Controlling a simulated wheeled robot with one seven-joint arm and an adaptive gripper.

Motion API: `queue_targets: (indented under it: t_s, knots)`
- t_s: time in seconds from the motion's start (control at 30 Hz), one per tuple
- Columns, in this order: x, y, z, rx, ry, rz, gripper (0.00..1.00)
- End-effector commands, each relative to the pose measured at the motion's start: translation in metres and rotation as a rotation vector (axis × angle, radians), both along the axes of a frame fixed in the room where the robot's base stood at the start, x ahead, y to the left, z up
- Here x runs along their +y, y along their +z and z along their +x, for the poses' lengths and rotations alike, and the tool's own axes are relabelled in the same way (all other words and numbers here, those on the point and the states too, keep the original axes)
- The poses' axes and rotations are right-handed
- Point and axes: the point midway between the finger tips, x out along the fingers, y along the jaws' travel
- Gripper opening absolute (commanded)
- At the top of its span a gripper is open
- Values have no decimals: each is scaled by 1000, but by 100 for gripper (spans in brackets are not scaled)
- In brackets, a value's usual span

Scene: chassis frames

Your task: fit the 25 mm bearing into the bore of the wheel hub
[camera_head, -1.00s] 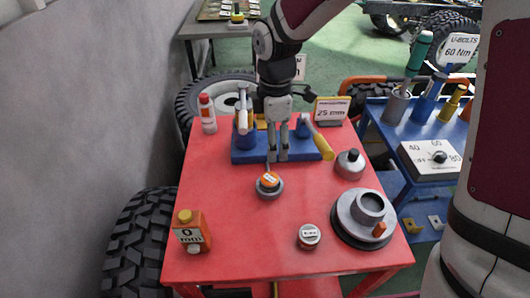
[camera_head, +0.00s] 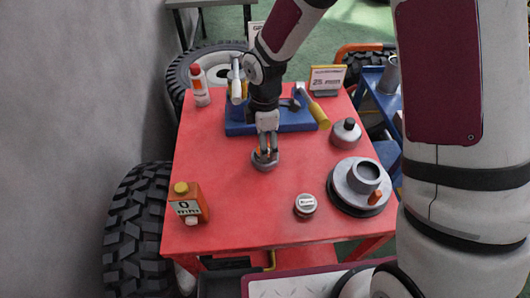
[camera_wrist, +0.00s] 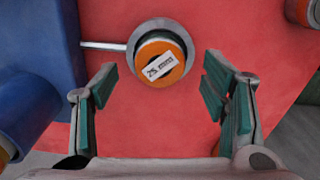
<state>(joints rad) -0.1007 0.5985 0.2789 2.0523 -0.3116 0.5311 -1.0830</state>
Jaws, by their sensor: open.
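The bearing with the 25 mm label (camera_wrist: 160,66) is an orange ring seated in a round grey holder (camera_wrist: 136,42) on the red table. In the head view my gripper (camera_head: 266,152) hangs over it and partly hides it. In the wrist view my gripper (camera_wrist: 158,80) is open, with one green-padded finger to each side and the bearing ahead between the tips. The fingers do not visibly touch it. The wheel hub (camera_head: 345,186) stands at the table's right, a grey disc with a raised round bore (camera_head: 366,174) and an orange piece on its rim.
Another labelled round part (camera_head: 305,204) lies at the front, its label unreadable. A grey knobbed part (camera_head: 346,131) sits behind the hub. A blue tool stand (camera_head: 240,128), a yellow-handled mallet (camera_head: 319,116) and a 25 mm sign (camera_head: 327,78) are behind. An orange gauge box (camera_head: 187,202) stands front left.

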Motion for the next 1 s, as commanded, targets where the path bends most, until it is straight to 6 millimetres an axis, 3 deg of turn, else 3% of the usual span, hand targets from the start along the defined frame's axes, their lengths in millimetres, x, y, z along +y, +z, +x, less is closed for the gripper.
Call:
queue_targets:
  t_s: [0.13,0.43,0.73,1.0]
  knots:
    - [0,-18,0,1,0,0,67]
    - [0,-22,0,-1,-1,0,67]
    - [0,-22,0,-1,-1,0,1]
    - [0,-21,1,-3,-1,0,0]
